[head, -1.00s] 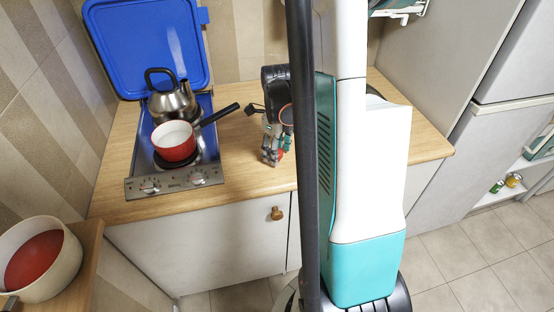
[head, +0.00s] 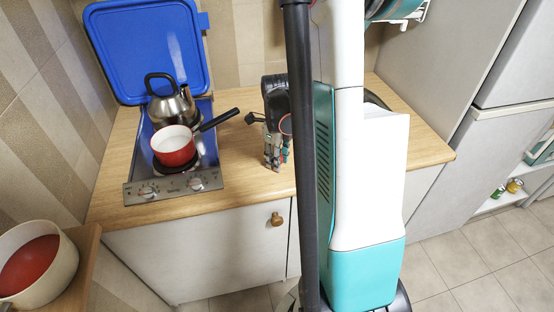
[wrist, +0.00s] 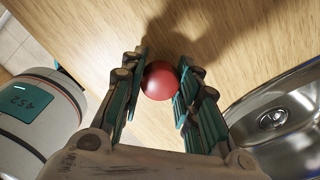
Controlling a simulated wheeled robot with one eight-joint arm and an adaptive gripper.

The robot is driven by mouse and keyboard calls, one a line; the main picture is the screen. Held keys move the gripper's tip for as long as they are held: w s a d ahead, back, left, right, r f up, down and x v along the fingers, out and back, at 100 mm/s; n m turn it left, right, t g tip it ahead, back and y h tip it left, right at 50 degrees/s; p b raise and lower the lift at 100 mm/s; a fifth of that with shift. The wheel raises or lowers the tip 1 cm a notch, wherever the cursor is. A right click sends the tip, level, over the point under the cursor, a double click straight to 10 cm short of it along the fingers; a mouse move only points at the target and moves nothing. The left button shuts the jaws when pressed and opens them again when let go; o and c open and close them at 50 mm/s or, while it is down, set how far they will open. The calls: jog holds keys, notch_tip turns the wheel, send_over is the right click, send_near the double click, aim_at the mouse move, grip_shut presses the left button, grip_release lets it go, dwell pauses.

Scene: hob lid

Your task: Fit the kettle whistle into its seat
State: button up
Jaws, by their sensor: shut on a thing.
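The kettle (head: 172,105) is steel with a black handle. It stands upright at the back of the hob (head: 150,192), its spout to the right. Its whistle seat is too small to make out. My gripper (head: 273,163) is over the worktop, right of the hob and apart from the kettle. In the wrist view my gripper (wrist: 160,85) is shut on a red round thing, which looks like the whistle (wrist: 160,81). Its lower part is hidden. In the head view the whistle cannot be told apart from the fingers.
A red and white saucepan (head: 174,148) stands on the front burner, its black handle pointing right towards my gripper. The blue lid (head: 150,45) stands open behind the kettle. A steel sink (wrist: 280,120) is at the right in the wrist view. Bare worktop (head: 235,165) lies between hob and gripper.

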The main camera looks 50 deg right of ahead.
jog(key=shift+r, duration=0.2)
jog(key=shift+r+p, duration=1.35)
jog(key=shift+r, duration=0.5)
jog(key=shift+a, duration=0.1)
